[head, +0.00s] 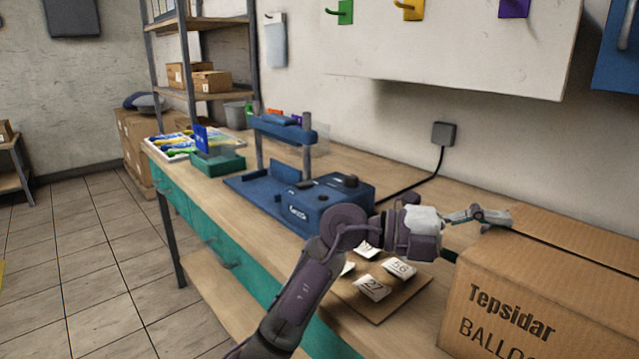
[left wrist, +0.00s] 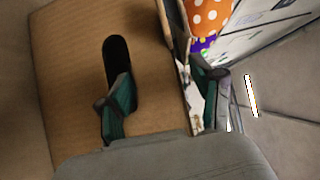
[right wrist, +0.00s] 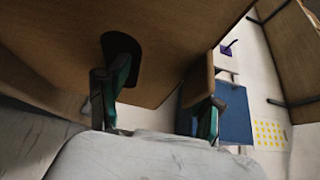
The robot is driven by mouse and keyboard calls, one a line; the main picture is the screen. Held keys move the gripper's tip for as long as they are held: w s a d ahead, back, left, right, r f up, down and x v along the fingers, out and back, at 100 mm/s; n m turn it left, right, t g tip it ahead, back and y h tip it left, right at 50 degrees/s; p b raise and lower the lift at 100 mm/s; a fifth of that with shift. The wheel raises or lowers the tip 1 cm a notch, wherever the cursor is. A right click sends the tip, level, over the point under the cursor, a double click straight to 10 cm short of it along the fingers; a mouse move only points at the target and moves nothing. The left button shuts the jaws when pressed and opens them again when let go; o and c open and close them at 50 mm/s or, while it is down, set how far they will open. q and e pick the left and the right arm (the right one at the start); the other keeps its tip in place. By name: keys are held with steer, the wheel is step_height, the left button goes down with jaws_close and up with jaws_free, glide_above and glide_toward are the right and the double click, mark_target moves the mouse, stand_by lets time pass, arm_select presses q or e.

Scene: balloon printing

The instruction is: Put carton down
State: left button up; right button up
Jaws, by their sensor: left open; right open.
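The brown carton (head: 540,300), printed "Tepsidar BALLOO…", stands at the right end of the bench in the head view, cut off by the picture edge. My left gripper (head: 485,216) is open at the carton's upper left edge. In the left wrist view its fingers (left wrist: 165,98) straddle a wall of the carton (left wrist: 65,75), one at the dark hand hole, the other past the edge. In the right wrist view my open right gripper (right wrist: 165,88) has one finger at a hand hole of the carton (right wrist: 165,35) and the other beyond its edge. Contact is unclear.
A blue machine (head: 322,205) stands on the bench (head: 395,180) left of the carton. Numbered cards (head: 372,287) lie on a board (head: 400,301) close to the carton's left side. A teal box (head: 217,164) is farther back. A socket (head: 443,133) is on the wall.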

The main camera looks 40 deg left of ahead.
arm_select(q)
steer(key=v, duration=1.1)
steer(key=shift+a, duration=0.35)
arm_select(e)
steer(key=v, duration=1.2)
arm_select(q)
steer(key=shift+s, duration=0.1)
